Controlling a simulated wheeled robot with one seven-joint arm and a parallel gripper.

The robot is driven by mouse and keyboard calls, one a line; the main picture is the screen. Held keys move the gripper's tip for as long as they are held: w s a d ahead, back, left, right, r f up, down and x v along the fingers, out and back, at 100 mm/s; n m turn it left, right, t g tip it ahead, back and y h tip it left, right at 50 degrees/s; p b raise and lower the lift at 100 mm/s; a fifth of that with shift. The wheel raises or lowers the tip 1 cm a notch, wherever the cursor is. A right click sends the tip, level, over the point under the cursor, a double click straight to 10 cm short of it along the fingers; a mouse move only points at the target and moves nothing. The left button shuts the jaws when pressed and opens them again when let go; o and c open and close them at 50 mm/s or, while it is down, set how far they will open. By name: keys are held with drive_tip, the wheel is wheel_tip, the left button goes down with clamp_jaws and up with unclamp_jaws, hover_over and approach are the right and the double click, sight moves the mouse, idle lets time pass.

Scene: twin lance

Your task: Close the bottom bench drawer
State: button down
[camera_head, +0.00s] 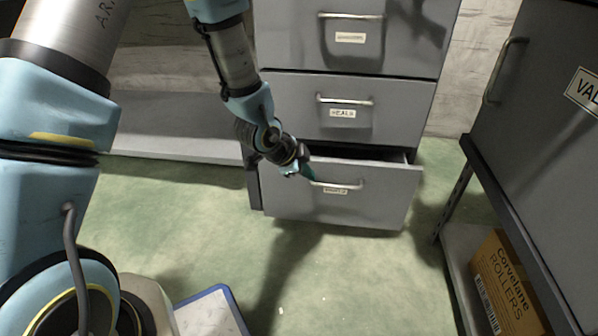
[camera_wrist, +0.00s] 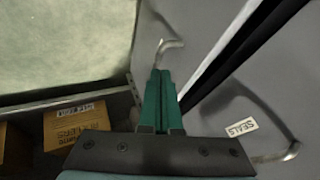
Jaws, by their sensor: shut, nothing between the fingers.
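The bottom bench drawer (camera_head: 380,195) is grey and stands partly pulled out, with a dark gap along its top edge. Its metal handle (camera_head: 342,184) runs across the front above a small label. My gripper (camera_head: 309,174) is shut and empty, with its teal fingertips at the left end of that handle. In the wrist view the shut fingers (camera_wrist: 160,85) point toward the handle (camera_wrist: 168,45). I cannot tell whether they touch it or the drawer front.
The middle drawer labelled SEALS (camera_head: 390,115) and the top drawer (camera_head: 400,45) are shut. A grey cabinet (camera_head: 540,130) stands on a frame at the right, with a Corvelane rollers box (camera_head: 505,285) below. The green floor (camera_head: 350,270) before the drawer is clear.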

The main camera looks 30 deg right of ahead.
sight(320, 170)
drive_tip(key=w+d+f, duration=0.1)
drive_tip(key=w+d+f+b, duration=0.1)
drive_tip(key=d, duration=0.1)
drive_tip(key=shift+w+d, duration=0.25)
drive_tip(key=shift+w, duration=0.1)
drive_tip(key=shift+w+d+r, duration=0.1)
drive_tip(key=shift+w+d, duration=0.2)
drive_tip(key=shift+w+d+r, duration=0.1)
drive_tip(key=shift+w+d, duration=0.05)
drive_tip(key=shift+w, duration=0.1)
drive_tip(key=w+d+p, duration=0.3)
drive_tip(key=w+d, duration=0.2)
drive_tip(key=w, duration=0.2)
drive_tip(key=shift+d, duration=0.4)
drive_tip(key=shift+w, duration=0.15)
